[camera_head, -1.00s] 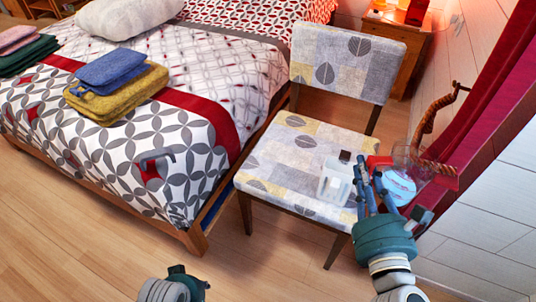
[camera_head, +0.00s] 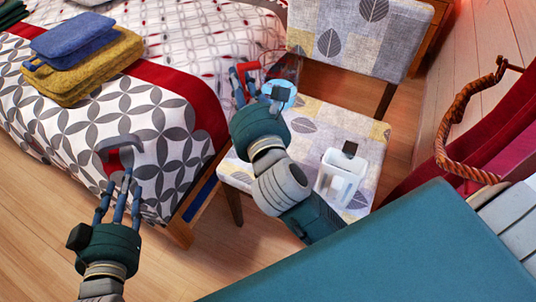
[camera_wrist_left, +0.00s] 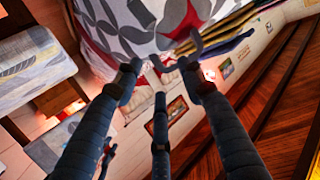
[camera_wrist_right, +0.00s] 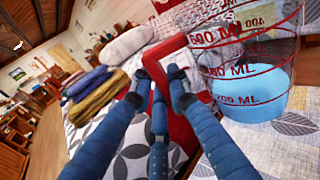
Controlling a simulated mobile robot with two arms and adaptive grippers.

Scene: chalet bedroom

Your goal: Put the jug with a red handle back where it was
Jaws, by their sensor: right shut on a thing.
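The clear measuring jug (camera_wrist_right: 250,75) has a red handle (camera_wrist_right: 163,52), red markings and blue liquid inside. In the head view its red handle (camera_head: 250,68) and blue liquid (camera_head: 284,92) show over the chair seat's left rear part, beside the bed. My right gripper (camera_head: 252,78) is shut on the handle. The jug's base is partly hidden by the gripper, so I cannot tell whether it touches the seat. My left gripper (camera_head: 118,180) is open and empty at the bed's side, just below a grey curved piece (camera_head: 120,143) of unclear kind.
A white jug-like container (camera_head: 340,172) with a dark top stands on the front right of the chair seat (camera_head: 375,150). The bed (camera_head: 185,65) carries folded blue and yellow towels (camera_head: 85,70). A twisted rope (camera_head: 447,130) hangs at the right by red curtains (camera_head: 425,165).

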